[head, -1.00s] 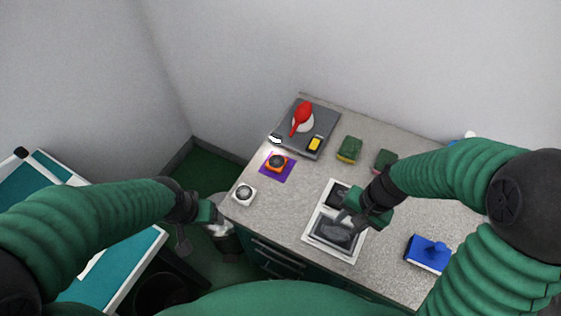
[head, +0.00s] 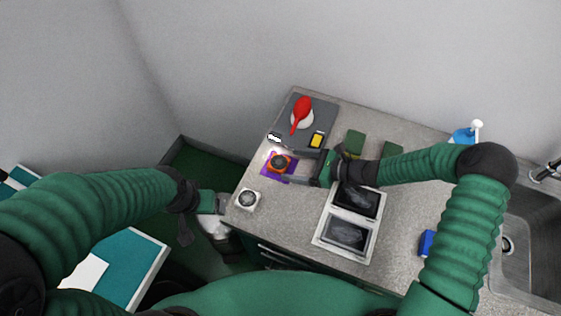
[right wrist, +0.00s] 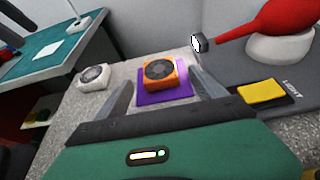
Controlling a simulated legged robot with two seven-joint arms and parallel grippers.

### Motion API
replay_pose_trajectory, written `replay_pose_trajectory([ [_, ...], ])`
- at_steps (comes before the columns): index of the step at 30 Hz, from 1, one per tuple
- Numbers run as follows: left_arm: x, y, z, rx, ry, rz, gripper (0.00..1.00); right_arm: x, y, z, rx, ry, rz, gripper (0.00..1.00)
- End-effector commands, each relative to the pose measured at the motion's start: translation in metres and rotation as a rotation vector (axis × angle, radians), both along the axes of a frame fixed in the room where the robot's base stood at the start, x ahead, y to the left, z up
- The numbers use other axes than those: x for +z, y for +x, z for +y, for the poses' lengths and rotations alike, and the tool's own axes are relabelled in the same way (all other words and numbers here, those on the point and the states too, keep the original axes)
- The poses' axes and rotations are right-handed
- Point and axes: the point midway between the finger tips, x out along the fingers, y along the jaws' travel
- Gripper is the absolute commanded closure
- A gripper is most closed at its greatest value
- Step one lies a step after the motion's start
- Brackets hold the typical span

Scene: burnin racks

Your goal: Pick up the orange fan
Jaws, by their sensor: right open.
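The orange fan (head: 278,163) sits on a purple mat (head: 266,173) on the grey counter. In the right wrist view the orange fan (right wrist: 165,73) lies ahead, between the two spread fingers, with the purple mat (right wrist: 150,98) under it. My right gripper (head: 294,165) is open and empty, just right of the fan, its fingers pointing left at it. It also shows in the right wrist view (right wrist: 160,88). My left gripper (head: 222,203) is beside the counter's left edge, near the white fan (head: 246,199); I cannot tell its opening.
A grey mat (head: 321,113) behind holds a red blower (head: 302,115) and a yellow block (head: 317,140). Green blocks (head: 355,143) stand right of it. A white tray with dark panels (head: 330,246) lies in front. A sink (head: 520,262) is at the right.

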Motion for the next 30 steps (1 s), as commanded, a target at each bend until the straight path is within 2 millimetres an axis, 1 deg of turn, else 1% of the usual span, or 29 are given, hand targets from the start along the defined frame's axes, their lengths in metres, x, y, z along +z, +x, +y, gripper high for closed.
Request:
replay_pose_trajectory([
  [5, 0.007, 0.000, 0.000, 0.001, 0.000, 0.000, 0.24, -0.007, 0.008, 0.015, 0.002, 0.004, -0.001, 0.20],
  [7, 0.012, 0.000, 0.000, 0.001, 0.000, 0.000, 0.24, -0.013, 0.014, 0.025, 0.002, 0.005, 0.000, 0.20],
  [10, 0.013, 0.000, 0.000, 0.001, 0.000, 0.000, 0.24, -0.021, 0.021, 0.036, 0.001, 0.005, -0.001, 0.20],
  [12, 0.013, 0.000, 0.000, 0.001, 0.000, 0.000, 0.24, -0.023, 0.023, 0.040, 0.000, 0.005, 0.000, 0.20],
  [18, 0.012, 0.000, 0.000, 0.000, 0.000, 0.000, 0.24, -0.024, 0.023, 0.042, -0.002, 0.001, 0.000, 0.20],
  [30, 0.012, 0.000, 0.000, 0.001, 0.000, 0.000, 0.24, -0.024, 0.023, 0.042, 0.000, 0.002, -0.001, 0.73],
])
